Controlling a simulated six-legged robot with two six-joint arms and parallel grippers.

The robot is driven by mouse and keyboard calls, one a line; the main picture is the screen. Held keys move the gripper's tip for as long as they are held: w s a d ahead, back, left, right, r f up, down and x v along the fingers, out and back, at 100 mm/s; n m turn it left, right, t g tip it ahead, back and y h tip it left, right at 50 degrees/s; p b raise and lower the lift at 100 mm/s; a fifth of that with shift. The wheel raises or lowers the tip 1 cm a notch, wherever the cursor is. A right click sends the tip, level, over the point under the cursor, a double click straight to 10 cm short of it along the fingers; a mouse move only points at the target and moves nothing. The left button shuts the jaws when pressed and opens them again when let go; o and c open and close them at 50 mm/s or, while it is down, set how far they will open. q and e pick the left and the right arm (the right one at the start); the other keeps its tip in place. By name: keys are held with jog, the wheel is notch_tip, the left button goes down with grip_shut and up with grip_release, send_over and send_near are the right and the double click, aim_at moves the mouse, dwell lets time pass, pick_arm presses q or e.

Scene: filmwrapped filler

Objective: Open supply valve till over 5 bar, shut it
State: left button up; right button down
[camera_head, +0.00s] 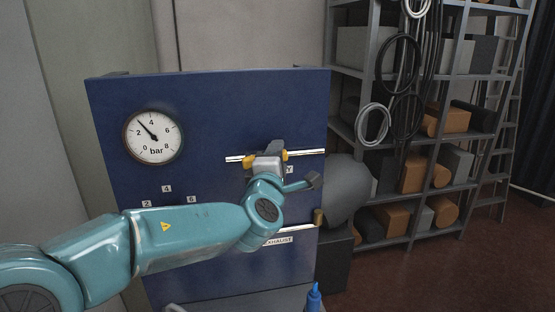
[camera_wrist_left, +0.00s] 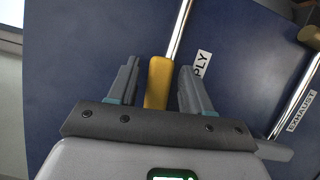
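The pressure gauge (camera_head: 152,137) is at the upper left of the blue panel (camera_head: 215,108); its needle points between 2 and 4 bar. The supply valve's yellow handle (camera_wrist_left: 158,82) lies roughly in line with its silver pipe (camera_head: 310,152), by a partly hidden label (camera_wrist_left: 201,68). My left gripper (camera_wrist_left: 155,92) is open, with one finger on each side of the handle and small gaps showing. In the head view my left gripper (camera_head: 268,155) covers the middle of the valve. My right gripper is in neither view.
The exhaust pipe (camera_head: 293,230) runs below, with its label (camera_head: 279,240) and a brass-coloured part (camera_head: 318,217) at the panel's right edge. A grey rounded object (camera_head: 347,188) stands beside the panel. A shelf rack (camera_head: 425,190) is at right. A blue item (camera_head: 314,298) is at the bottom.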

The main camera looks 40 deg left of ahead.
pick_arm(q)
jog(key=r+b+v, duration=0.1)
jog(key=b+v, duration=0.1)
jog(key=v, duration=1.4)
jog(key=shift+s+f, duration=0.15)
jog(key=shift+f, duration=0.35)
jog(key=shift+d, duration=0.15)
